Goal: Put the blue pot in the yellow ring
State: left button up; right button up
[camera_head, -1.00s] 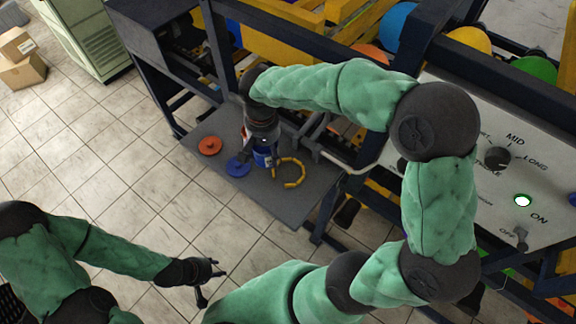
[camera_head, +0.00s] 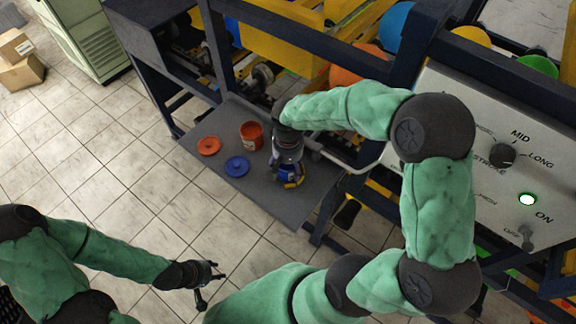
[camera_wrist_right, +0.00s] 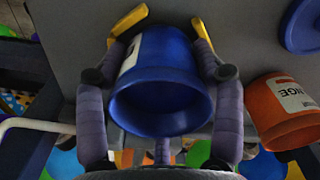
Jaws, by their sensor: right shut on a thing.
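My right gripper (camera_head: 287,174) is shut on the blue pot (camera_wrist_right: 162,85), which shows between its two fingers in the right wrist view. My left gripper (camera_head: 211,284) is open and empty over the floor, away from the platform.
An orange pot (camera_head: 251,135) stands on the platform, left of the right gripper. An orange lid (camera_head: 208,146) and a blue lid (camera_head: 237,166) lie to its left. The machine frame (camera_head: 222,60) rises behind, and a control panel (camera_head: 490,185) is at right.

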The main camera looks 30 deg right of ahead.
jog(key=shift+f, duration=0.2)
jog(key=shift+s+a+f+b, duration=0.15)
jog(key=shift+s+f+b, duration=0.2)
jog(key=shift+f+b, duration=0.15)
jog(key=o, duration=1.1)
jog(key=shift+o, duration=1.1)
jog(key=shift+f, duration=0.15)
jog(key=shift+w, duration=0.2)
